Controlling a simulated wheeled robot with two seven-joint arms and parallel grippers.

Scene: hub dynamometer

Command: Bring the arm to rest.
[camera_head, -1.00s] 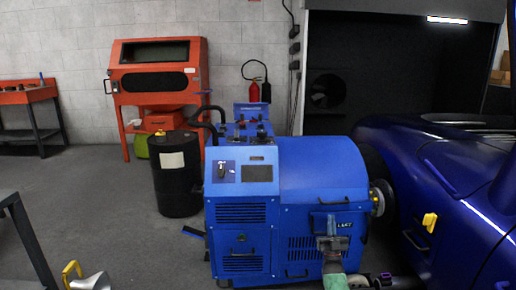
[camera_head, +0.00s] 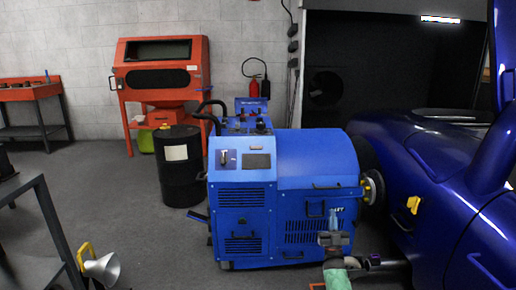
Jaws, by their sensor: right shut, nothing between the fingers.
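My right gripper (camera_head: 333,222) shows low in the picture, right of centre, in front of the lower front of the blue dynamometer cabinet (camera_head: 240,211). It is shut and empty, with its fingers pointing up in the picture. I cannot tell whether it touches the cabinet. My left gripper is not in view.
A blue car (camera_head: 440,190) stands close on the right, beside the hub (camera_head: 373,188). A black drum (camera_head: 181,182) stands left of the cabinet. A dark-framed table (camera_head: 47,215) and a metal cone (camera_head: 102,268) are at lower left. The floor between is clear.

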